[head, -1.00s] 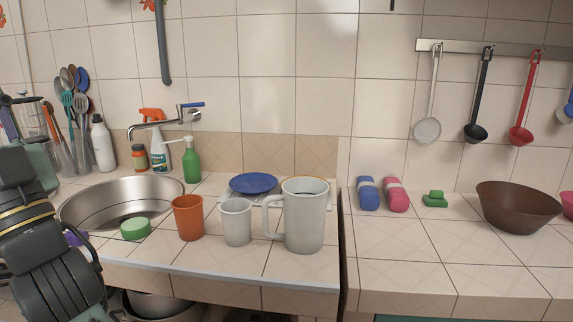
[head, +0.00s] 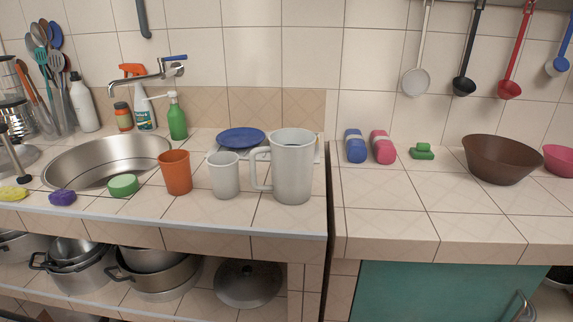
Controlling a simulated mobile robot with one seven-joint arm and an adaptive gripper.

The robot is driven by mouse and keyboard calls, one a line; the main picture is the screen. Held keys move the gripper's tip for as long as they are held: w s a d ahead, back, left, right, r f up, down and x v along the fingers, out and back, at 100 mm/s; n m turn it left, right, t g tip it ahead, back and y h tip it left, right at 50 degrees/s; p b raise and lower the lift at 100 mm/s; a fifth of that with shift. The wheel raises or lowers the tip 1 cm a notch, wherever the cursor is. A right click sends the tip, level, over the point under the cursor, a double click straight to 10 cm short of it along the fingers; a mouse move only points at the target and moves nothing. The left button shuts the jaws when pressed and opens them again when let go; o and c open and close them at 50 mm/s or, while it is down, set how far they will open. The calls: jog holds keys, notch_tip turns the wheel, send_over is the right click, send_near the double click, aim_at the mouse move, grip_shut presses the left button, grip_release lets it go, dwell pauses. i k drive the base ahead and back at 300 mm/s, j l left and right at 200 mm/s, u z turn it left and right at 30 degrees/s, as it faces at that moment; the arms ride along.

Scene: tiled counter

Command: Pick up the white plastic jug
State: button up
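The white plastic jug (head: 293,168) stands upright on the tiled counter, near the front edge and close to the right end of the left section. Its handle is on its left side, and its open rim faces up. A smaller white cup (head: 224,176) stands just left of the handle. My gripper is not in view, and no part of my arm shows now.
An orange cup (head: 175,172) stands left of the white cup, and a blue plate (head: 241,138) lies behind them. A sink (head: 100,160) is at left. A gap splits the counter right of the jug. The right section's front (head: 385,205) is clear.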

aim_at(292, 149)
jog(key=l+u, duration=0.3)
jog(key=l, duration=0.25)
jog(key=l+u, duration=0.3)
jog(key=l, duration=0.3)
jog(key=k+l+u, duration=0.15)
jog(key=l+u, duration=0.2)
jog(key=l, duration=0.2)
